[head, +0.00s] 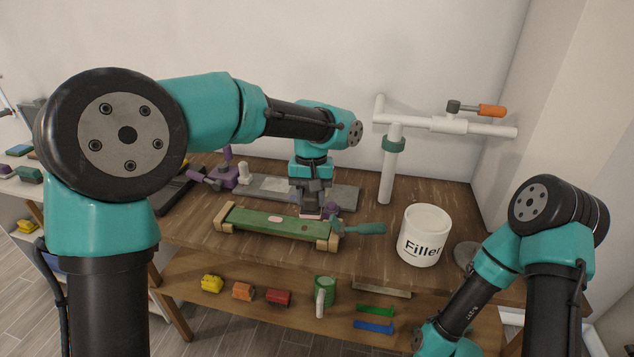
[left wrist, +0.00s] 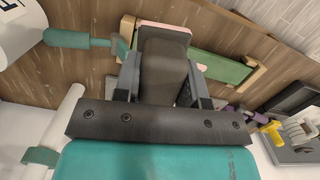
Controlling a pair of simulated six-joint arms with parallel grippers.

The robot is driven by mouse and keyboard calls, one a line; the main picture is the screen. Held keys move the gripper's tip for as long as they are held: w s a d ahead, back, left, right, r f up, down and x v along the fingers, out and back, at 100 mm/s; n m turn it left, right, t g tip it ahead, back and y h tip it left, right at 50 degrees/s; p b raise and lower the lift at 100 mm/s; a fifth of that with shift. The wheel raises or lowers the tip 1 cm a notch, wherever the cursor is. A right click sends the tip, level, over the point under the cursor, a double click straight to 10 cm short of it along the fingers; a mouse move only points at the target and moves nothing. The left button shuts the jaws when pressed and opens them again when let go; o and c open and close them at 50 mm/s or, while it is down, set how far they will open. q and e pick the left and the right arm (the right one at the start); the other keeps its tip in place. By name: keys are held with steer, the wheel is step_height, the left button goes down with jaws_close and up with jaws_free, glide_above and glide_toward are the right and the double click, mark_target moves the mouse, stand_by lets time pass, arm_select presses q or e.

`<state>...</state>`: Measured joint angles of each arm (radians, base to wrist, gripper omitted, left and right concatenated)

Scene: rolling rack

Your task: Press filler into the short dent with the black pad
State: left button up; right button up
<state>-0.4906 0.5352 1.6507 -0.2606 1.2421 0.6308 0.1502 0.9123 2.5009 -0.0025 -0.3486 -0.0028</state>
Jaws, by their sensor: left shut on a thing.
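My left gripper (head: 312,203) is shut on a dark block-shaped pad (left wrist: 163,72) with a pinkish lower edge (left wrist: 165,29). It holds the pad just over the back edge of the green board (head: 258,223), towards its right end; I cannot tell if they touch. The board lies on the bench with wooden blocks at both ends. A pale pink patch (head: 275,219) shows on its top, and a small dark mark (head: 304,228) lies right of it. The white Filler tub (head: 425,235) stands to the right. My right gripper is out of view.
A teal-handled tool (head: 362,228) lies at the board's right end. A grey plate (head: 265,188) and a purple tool (head: 226,168) are behind. A white pipe stand (head: 388,175) rises at the back.

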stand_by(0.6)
arm_select(q)
steer(key=w+a+f+n+h, duration=0.1)
steer(key=w+a+f+n, duration=0.2)
steer(key=w+f+n, duration=0.3)
steer(key=w+n, duration=0.1)
steer(key=n, duration=0.2)
steer(key=shift+f, duration=0.3)
steer(key=shift+f, duration=0.1)
glide_above(306, 229)
steer(key=shift+w+a+f, duration=0.1)
steer(key=shift+f, duration=1.35)
steer(key=shift+w+a+f, duration=0.1)
steer(key=shift+f, duration=1.35)
steer(key=shift+f, duration=0.65)
stand_by(0.4)
step_height(306, 229, up, 7)
stand_by(0.9)
steer(key=shift+s+r, duration=0.1)
steer(key=shift+r, duration=0.05)
